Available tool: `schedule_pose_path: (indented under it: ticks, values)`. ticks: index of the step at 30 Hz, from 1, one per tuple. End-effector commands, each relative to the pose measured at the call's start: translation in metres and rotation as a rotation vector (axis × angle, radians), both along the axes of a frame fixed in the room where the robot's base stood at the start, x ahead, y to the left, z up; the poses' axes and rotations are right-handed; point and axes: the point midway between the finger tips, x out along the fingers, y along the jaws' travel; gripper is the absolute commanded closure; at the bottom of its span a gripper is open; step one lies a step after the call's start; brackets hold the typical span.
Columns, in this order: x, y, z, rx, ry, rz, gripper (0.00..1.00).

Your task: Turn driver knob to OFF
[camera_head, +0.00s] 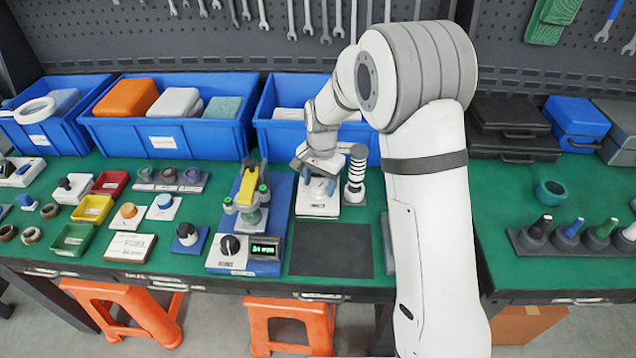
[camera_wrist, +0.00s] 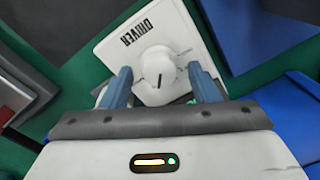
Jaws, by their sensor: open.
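The driver knob (camera_wrist: 160,68) is a round white dial with a dark pointer line, on a white plate (camera_wrist: 112,50) marked DRIVER. In the wrist view it sits between and slightly beyond the two blue fingers of my gripper (camera_wrist: 160,84). The fingers are open, one on each side of the dial; I cannot tell whether they touch it. In the head view my gripper (camera_head: 319,186) is over the white driver unit (camera_head: 318,210), and the knob is mostly hidden by it. Any OFF mark is not legible.
A black-and-white ringed post (camera_head: 357,172) stands just right of the driver unit. A blue fixture (camera_head: 276,210) with a yellow clamp, black knob and lit display is to the left. A dark mat (camera_head: 331,250) lies in front, bare. Blue bins (camera_head: 285,130) stand behind.

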Motion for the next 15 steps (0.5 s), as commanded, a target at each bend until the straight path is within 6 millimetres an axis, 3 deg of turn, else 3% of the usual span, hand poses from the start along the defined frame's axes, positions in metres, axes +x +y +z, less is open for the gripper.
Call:
schedule_pose_path:
  ticks: [10,15]
  values:
    - [0.0000,0.0006,-0.0050,0.000,-0.001,0.001,0.45]
    - [-0.0001,0.0006,-0.0048,-0.001,-0.001,0.002,0.59]
